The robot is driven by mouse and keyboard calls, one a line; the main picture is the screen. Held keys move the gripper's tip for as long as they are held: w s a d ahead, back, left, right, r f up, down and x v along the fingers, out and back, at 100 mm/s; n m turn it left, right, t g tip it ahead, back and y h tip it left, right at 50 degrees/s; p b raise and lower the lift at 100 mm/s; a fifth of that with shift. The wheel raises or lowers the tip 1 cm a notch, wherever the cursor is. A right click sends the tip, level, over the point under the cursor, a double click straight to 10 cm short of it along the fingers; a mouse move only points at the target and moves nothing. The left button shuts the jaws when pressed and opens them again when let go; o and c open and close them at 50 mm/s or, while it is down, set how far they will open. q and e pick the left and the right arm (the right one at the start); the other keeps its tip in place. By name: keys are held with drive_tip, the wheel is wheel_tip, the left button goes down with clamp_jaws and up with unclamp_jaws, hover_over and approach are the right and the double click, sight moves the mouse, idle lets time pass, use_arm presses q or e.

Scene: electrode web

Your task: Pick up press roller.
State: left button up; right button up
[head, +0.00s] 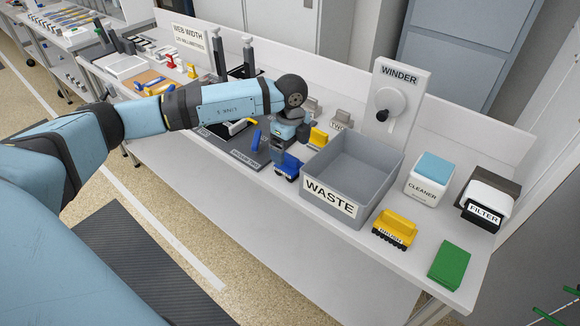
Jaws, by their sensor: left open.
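My left arm reaches in from the left, over the bench. Its gripper (278,151) points down above the right end of a dark labelled mat (226,146); it is open, its fingertips small and partly hidden. A slim blue handle (257,138) stands on the mat just left of the gripper. A blue block-like tool with a dark underside (287,166) sits just in front and to the right of the gripper. I cannot tell for sure which of these is the press roller. My right gripper is not in view.
A grey WASTE bin (384,182) stands right of the gripper, with a yellow block (318,138) close behind the gripper. The WINDER panel (396,96) rises behind the bin. A CLEANER tub (421,190), FILTER box (484,210), yellow brush (394,229) and green cloth (451,265) are farther right.

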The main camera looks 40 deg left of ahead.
sight(290, 156)
use_arm(q)
drive_tip(key=shift+a+f, duration=0.1)
drive_tip(key=shift+f, duration=3.25)
drive_tip(key=c, duration=1.1)
drive_tip(key=shift+r, duration=0.1)
wheel_tip(290, 156, up, 20)
drive_tip(key=shift+f, duration=0.1)
